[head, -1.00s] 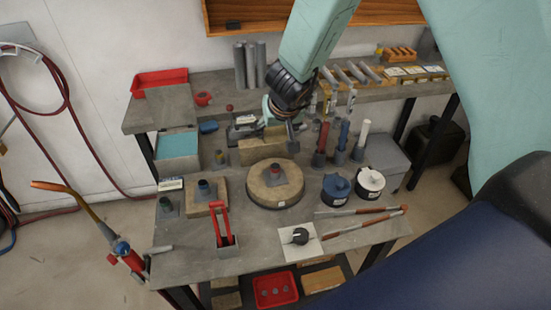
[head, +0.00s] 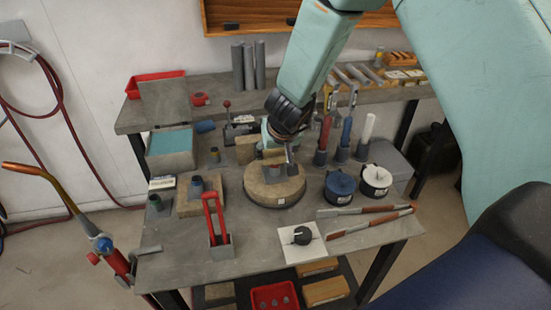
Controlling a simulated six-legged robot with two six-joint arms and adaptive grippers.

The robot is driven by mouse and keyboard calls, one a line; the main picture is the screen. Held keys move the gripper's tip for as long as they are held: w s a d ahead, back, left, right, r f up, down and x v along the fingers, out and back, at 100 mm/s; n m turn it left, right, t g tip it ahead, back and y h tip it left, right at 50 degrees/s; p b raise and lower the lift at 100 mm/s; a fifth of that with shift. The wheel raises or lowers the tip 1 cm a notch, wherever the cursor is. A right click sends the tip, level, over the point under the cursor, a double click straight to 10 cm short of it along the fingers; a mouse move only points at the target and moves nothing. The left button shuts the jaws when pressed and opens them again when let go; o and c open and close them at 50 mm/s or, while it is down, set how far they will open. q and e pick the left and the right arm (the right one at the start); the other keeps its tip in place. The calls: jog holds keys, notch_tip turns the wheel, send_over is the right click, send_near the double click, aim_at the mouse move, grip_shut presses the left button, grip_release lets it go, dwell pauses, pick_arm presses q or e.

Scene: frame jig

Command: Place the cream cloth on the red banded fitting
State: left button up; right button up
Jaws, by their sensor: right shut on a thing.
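The red banded fitting (head: 274,168) stands on the round tan turntable (head: 262,191) in the middle of the bench; its upper part is partly covered from view. My right gripper (head: 279,153) comes down from the top, just above and behind the fitting. It is shut on a small pale thing, which looks like the cream cloth (head: 272,154). I cannot tell whether the cloth touches the fitting. My left gripper is not in view.
A red-handled holder (head: 219,229) is in front. Striped rods lie front right.

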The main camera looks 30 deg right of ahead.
jog(key=shift+w+d+f, duration=0.15)
jog(key=shift+f, duration=0.15)
jog(key=shift+a+r, duration=0.1)
jog(key=shift+a, duration=0.1)
jog(key=shift+s+f, duration=0.2)
jog(key=o, duration=0.6)
jog(key=shift+c, duration=0.2)
jog(key=o, duration=0.4)
jog(key=shift+w+d+f, duration=0.1)
jog(key=shift+w, duration=0.05)
jog(key=shift+c, duration=0.2)
